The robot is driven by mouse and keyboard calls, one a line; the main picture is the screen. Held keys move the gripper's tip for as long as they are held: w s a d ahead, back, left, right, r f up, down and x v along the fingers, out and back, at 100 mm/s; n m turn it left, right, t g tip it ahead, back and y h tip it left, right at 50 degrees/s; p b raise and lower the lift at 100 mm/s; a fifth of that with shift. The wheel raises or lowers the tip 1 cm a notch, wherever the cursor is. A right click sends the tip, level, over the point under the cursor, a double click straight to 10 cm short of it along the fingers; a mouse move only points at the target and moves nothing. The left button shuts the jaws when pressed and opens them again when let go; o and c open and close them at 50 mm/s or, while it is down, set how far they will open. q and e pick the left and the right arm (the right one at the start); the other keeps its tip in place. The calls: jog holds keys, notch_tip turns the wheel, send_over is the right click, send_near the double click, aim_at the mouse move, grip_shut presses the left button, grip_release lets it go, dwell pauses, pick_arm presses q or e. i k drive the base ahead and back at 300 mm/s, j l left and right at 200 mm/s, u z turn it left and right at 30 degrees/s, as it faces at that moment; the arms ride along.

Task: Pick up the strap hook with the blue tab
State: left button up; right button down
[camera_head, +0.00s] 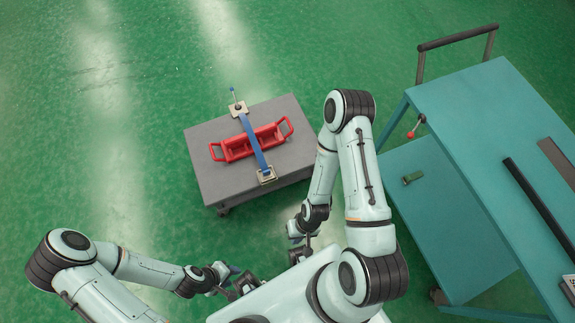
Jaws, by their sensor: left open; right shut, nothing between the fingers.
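A blue strap (254,146) runs across a red carrier with two handles (237,149) on a grey wheeled platform (217,184). At its far end is a metal fitting (238,108) with a thin lever that has a blue tip (232,89). At its near end is a pale metal plate (267,176) at the platform's near edge. I cannot tell for certain which part is the strap hook. My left gripper (233,281) is open and empty, below the platform in the picture. My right gripper (296,243) is shut and empty, also short of the platform.
A teal two-level cart (470,120) with a black push handle (458,37) stands at the right. A red-knobbed lever (413,132) sticks out from its side. A black bar (535,205) lies on its top. Green floor (110,150) left of the platform is clear.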

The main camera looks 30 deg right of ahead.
aim_at(267, 174)
jog(key=k+z, duration=0.1)
jog(key=z, duration=0.65)
jog(key=l+u, duration=1)
jog(key=l, duration=0.2)
